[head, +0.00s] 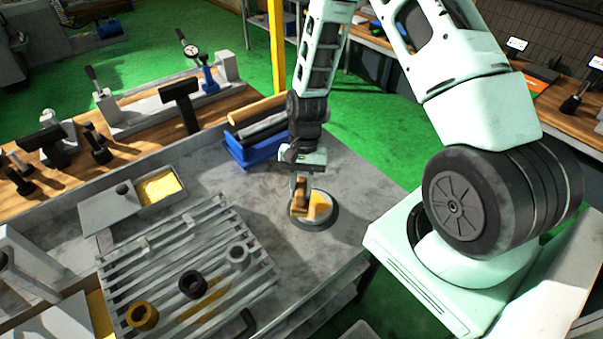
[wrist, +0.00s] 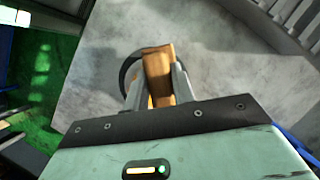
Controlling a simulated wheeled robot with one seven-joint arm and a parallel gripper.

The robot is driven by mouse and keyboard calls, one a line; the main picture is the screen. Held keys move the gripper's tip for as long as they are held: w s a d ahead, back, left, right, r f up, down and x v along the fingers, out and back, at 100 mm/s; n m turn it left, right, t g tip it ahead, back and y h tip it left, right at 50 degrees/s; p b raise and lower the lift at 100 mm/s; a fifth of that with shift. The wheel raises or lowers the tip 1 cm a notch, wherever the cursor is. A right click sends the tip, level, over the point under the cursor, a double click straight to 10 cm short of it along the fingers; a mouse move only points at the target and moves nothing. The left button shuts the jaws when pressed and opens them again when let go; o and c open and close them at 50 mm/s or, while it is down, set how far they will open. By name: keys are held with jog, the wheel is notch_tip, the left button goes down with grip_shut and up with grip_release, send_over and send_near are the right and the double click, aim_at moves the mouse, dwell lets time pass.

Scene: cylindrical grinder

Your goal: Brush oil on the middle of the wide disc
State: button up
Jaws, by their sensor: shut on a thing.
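My gripper (head: 300,183) is shut on a brush with a tan wooden handle (head: 300,203). The brush handle also shows between the fingers in the wrist view (wrist: 158,72). The brush is right over the wide disc (head: 315,220), which lies flat on the grey table and has a dark rim and a lighter middle. A yellow-orange oil patch (head: 320,207) shows on the disc's middle, to the right of the brush. The brush tip is hidden, so I cannot tell whether it touches the disc. In the wrist view the gripper and brush hide most of the disc.
An open tray of yellow oil (head: 160,188) sits at the left with a grey lid (head: 115,209) beside it. A slatted rack (head: 170,262) with several rings stands at front left. A blue bin (head: 250,152) is behind the disc. The table (head: 360,190) right of the disc is clear.

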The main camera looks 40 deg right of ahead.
jog(key=shift+s+r+p, duration=0.1)
jog(key=shift+r+p, duration=1.95)
jog(key=shift+r, duration=0.85)
